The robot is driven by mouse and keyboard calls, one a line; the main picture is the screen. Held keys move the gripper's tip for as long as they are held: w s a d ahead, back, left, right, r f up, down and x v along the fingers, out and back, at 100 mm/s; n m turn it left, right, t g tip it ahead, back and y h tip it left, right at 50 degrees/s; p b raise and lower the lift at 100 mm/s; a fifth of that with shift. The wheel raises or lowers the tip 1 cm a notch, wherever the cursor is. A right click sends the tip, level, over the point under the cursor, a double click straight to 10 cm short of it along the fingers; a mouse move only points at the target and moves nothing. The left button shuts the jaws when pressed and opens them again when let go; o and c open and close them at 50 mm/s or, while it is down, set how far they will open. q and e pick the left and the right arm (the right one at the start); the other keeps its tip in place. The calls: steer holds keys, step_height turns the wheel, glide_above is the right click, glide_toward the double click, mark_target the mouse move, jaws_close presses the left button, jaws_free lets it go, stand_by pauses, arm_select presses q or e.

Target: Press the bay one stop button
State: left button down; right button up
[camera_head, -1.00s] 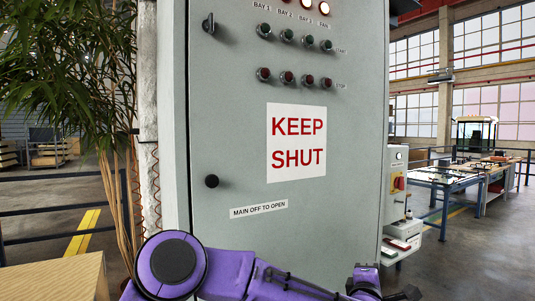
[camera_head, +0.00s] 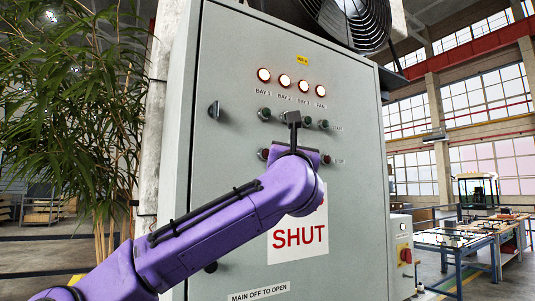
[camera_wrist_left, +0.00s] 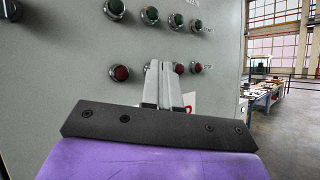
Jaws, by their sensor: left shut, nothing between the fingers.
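The bay one stop button (camera_head: 263,154) is the leftmost red button in the lower row on the grey cabinet door. It also shows in the left wrist view (camera_wrist_left: 119,73), left of my fingers. My left gripper (camera_head: 292,115) is raised in front of the button panel, shut and empty. Its fingertips, also in the left wrist view (camera_wrist_left: 164,68), appear to the right of the bay one stop button, over the middle of the stop row. The arm hides part of that row in the head view. I cannot tell the gap between fingertips and panel. My right gripper is not in view.
Green start buttons (camera_head: 264,114) form the row above. Lit lamps (camera_head: 264,75) sit higher, labelled for the bays and fan. A black door knob (camera_head: 214,109) is at the left. A fan (camera_head: 352,18) tops the cabinet, and a plant (camera_head: 75,130) stands to its left.

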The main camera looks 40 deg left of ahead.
mark_target(267, 154)
arm_select(q)
steer(key=shift+w, duration=0.2)
steer(key=w+a+p, duration=0.2)
steer(key=w+a, duration=0.1)
steer(key=a, duration=0.5)
steer(key=shift+p, duration=0.4)
steer(key=shift+w+a, duration=0.15)
stand_by(1.6)
steer(key=shift+w+a, duration=0.15)
steer(key=shift+a, duration=0.1)
